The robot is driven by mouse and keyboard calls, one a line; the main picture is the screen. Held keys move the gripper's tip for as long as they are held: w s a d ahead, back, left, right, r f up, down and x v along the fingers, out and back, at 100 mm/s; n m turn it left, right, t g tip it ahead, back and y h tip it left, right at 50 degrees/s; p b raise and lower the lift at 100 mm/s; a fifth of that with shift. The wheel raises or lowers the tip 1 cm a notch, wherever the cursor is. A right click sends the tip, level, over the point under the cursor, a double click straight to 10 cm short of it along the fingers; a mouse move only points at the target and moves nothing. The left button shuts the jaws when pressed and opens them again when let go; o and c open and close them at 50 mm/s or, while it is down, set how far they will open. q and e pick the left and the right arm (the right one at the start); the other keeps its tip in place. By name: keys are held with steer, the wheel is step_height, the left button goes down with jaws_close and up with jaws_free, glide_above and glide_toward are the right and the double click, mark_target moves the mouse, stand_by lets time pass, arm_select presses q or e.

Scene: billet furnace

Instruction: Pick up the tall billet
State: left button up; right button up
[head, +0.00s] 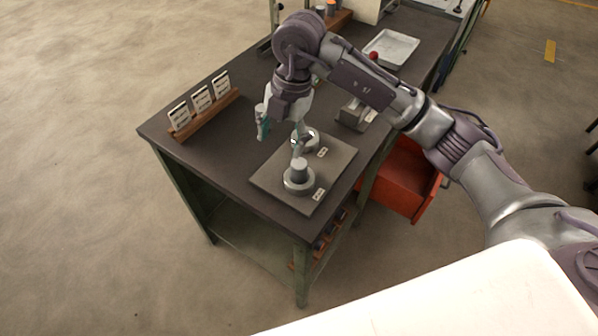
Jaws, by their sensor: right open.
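A grey cylindrical billet (299,170) stands upright in a round metal holder (299,186) on the front part of a flat plate (268,180) on the bench. A second round holder (313,137) sits farther back on the plate, partly hidden by my right gripper, so I cannot tell what stands in it. I cannot tell from this view which billet is the tall one. My right gripper (281,138) is open and points down over the plate's back left, its fingers apart. It appears to hold nothing. My left gripper is not in view.
A wooden rack (208,115) with three cards stands at the bench's left edge. A metal block (352,114) lies right of the plate. A pale tray (391,48) is at the back. A red bin (405,178) is beside the bench. The bench's front left is clear.

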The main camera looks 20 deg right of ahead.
steer(key=r+m+h, duration=0.1)
steer(key=h, duration=0.1)
glide_above(299, 163)
step_height(299, 163, down, 8)
steer(key=shift+d+r+p, duration=0.15)
steer(key=shift+p, duration=0.6)
step_height(299, 163, down, 5)
steer(key=shift+f+p, duration=0.2)
steer(key=shift+p, duration=0.9)
steer(key=shift+a+f, duration=0.2)
steer(key=shift+f, duration=0.05)
jaws_close()
steer(key=shift+r, duration=0.15)
